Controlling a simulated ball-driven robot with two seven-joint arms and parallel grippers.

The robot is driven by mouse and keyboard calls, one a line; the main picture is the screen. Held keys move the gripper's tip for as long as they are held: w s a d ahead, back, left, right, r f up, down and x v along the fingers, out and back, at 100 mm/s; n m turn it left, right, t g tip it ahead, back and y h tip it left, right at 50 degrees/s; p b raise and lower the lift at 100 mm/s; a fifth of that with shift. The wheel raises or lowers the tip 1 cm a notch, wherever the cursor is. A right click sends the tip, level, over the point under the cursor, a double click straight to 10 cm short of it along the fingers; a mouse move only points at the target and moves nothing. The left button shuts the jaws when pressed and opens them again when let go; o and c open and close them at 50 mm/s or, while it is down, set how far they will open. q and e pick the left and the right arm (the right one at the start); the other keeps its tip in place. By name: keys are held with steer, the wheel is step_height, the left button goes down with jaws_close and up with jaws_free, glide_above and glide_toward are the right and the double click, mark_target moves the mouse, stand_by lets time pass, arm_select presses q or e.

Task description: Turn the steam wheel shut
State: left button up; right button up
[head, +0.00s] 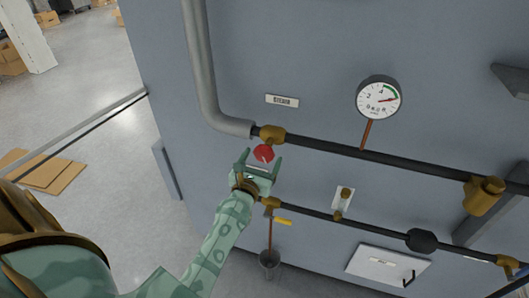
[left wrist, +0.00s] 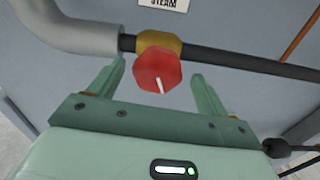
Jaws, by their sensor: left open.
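The steam wheel is a small red knob (head: 264,153) on a brass valve (head: 271,134) in the upper dark pipe, below a label plate (head: 282,100). In the left wrist view the red wheel (left wrist: 157,71) is faceted, with a white mark pointing down and slightly right. The label above it there reads STEAM (left wrist: 165,4). My left gripper (head: 260,160) is open, its fingers on either side of the wheel in the picture. In the left wrist view, gaps show between the wheel and both fingers (left wrist: 158,84). Whether they reach its depth is unclear. My right gripper is not in view.
A dial gauge (head: 379,99) stands on the upper pipe (head: 335,148). A grey insulated pipe (head: 203,75) bends into the valve's left side. A lower pipe (head: 310,213) carries a yellow-handled valve (head: 283,221).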

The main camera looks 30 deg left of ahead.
mark_target(262, 156)
arm_select(q)
steer(key=shift+x, duration=1.55)
steer(key=shift+s, duration=0.1)
steer(key=c, duration=1)
steer(key=shift+m, duration=0.3)
